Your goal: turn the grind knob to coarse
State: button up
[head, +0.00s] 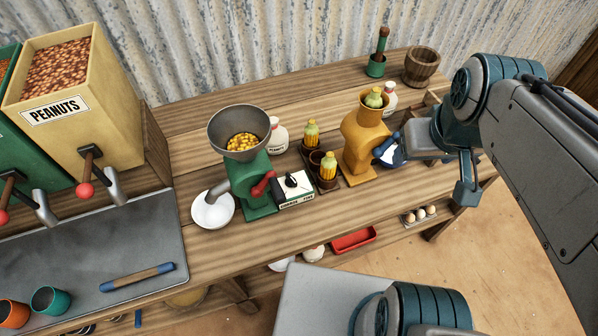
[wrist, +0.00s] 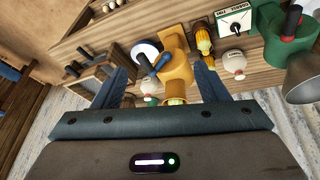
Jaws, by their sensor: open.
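The grind knob (head: 291,181) is a small black knob on a white panel (head: 303,188) beside the green grinder (head: 260,200). A label along the panel's front edge carries small words. The knob also shows in the wrist view (wrist: 236,29), at the top right; I cannot tell its exact setting. My gripper (wrist: 163,84) is open and empty, its two dark blue fingers apart with the yellow sheller (wrist: 176,66) in view between and beyond them. In the head view my gripper is right of the sheller, well away from the knob.
The grinder has a red handle (head: 263,184), a grey hopper (head: 239,125) of corn and a white bowl (head: 213,211) at its spout. Corn cobs (head: 328,166) in a dark holder and the yellow sheller (head: 364,142) stand between the knob and my gripper. A peanut bin (head: 75,90) stands left.

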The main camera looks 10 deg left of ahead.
jog(key=w+a+f+n+g+b, duration=0.2)
jog(key=w+a+f+n, duration=0.3)
jog(key=w+a+n, duration=0.15)
jog(key=n+g+y+b, duration=0.3)
jog(key=n+g+b, duration=0.2)
jog(key=n, duration=1.3)
send_near(291, 177)
jog(key=f, duration=0.2)
jog(key=x, duration=0.2)
jog(key=p+x, duration=0.1)
jog(key=x, duration=0.4)
jog(key=shift+s+a+r+p, duration=0.2)
jog(key=shift+s+p, duration=0.1)
jog(key=c, duration=1)
